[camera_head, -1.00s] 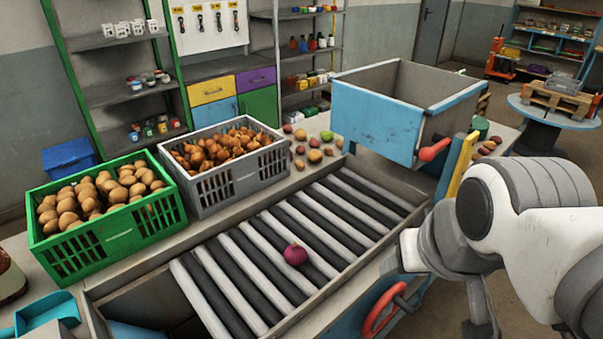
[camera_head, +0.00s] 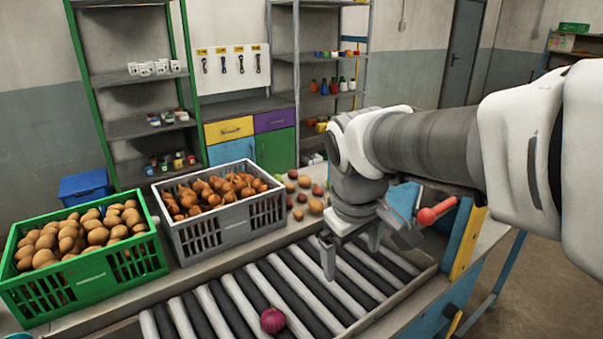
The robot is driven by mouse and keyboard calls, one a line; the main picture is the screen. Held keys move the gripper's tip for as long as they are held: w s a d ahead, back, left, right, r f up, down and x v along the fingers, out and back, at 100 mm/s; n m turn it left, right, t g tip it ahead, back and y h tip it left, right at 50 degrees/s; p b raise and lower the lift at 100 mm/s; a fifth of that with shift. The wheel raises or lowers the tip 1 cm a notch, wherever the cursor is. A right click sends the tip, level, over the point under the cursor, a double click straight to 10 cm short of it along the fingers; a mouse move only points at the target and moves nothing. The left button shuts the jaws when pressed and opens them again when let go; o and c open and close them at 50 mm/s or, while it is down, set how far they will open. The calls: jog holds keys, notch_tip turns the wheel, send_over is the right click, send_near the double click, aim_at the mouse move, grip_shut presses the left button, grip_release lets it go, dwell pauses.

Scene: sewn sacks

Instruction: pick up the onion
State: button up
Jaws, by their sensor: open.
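A red-purple onion (camera_head: 273,320) lies on the black and white rollers of the conveyor (camera_head: 210,312), near the bottom of the view. My gripper (camera_head: 350,258) hangs over the far right part of the rollers, pointing down. Its two fingers are apart with nothing between them. It is above and to the right of the onion, clear of it. My arm hides much of the blue hopper behind it.
A green crate (camera_head: 88,285) of potatoes and a grey crate (camera_head: 227,224) of brown onions stand left of and behind the rollers. Several loose vegetables (camera_head: 315,207) lie behind my gripper. A red-handled lever (camera_head: 438,211) sticks out at the right.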

jog(key=w+a+f+n+g, duration=0.1)
jog(key=w+a+f+n, duration=0.3)
jog(key=w+a+f, duration=0.25)
jog(key=n+g+b, duration=0.2)
jog(key=n, duration=0.2)
send_over(272, 310)
notch_tip(272, 310, down, 8)
jog(key=shift+y, duration=0.4)
notch_tip(272, 310, down, 18)
jog(key=shift+r+p, duration=0.1)
jog(key=shift+p, duration=0.65)
jog(key=c, duration=1.3)
jog(key=shift+c, duration=0.2)
